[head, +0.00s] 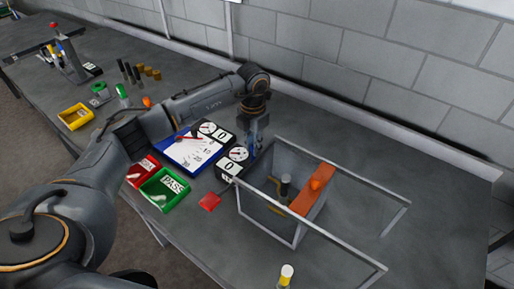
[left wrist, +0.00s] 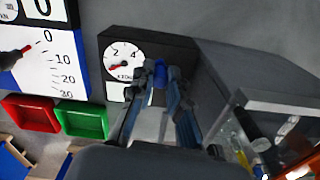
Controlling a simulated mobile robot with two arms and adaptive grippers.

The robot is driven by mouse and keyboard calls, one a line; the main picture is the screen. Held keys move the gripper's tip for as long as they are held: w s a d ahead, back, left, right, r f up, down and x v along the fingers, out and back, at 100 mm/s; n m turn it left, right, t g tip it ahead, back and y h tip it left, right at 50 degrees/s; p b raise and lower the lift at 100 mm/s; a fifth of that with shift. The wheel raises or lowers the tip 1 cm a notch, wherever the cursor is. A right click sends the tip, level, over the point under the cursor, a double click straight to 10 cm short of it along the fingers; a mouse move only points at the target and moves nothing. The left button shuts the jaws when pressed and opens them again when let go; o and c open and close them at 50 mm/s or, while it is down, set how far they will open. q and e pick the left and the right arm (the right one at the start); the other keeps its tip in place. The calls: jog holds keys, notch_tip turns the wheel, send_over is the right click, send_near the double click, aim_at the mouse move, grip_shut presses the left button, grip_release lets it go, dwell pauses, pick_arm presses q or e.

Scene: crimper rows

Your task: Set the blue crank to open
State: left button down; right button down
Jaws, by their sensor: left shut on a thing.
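The blue crank (left wrist: 159,69) shows in the left wrist view as a small blue piece between my fingertips, at the right part of a black gauge box (left wrist: 180,50). The box has a white round dial (left wrist: 124,58) with a red needle. My left gripper (left wrist: 161,78) is shut on the blue crank, and its fingers hide much of it. In the head view my left gripper (head: 253,143) reaches down beside the gauge dial (head: 238,154). The crank's setting and any open mark cannot be read. My right gripper is not in view.
A clear-walled enclosure (head: 297,232) with an orange block (head: 312,190) stands right of the gripper. A blue-and-white scale board (head: 188,153), a red tray (head: 142,172) and a green PASS tray (head: 165,190) lie left. The bench's right end is clear.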

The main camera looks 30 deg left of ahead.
pick_arm(q)
jog(key=n, duration=0.2)
jog(key=a+n, duration=0.1)
jog(key=shift+s+n+b, duration=0.3)
jog(key=shift+b, duration=0.05)
jog(key=shift+s+a+r+n, duration=0.1)
jog(key=shift+s+a+n, duration=0.1)
jog(key=shift+n, duration=0.5)
jog(key=shift+s+a+n, duration=0.15)
jog(key=shift+s+n, duration=0.05)
jog(key=shift+n, duration=0.5)
jog(key=c, duration=1.6)
grip_release()
jog(key=shift+o, duration=0.2)
jog(key=shift+s, duration=0.1)
notch_tip(320, 180, up, 12)
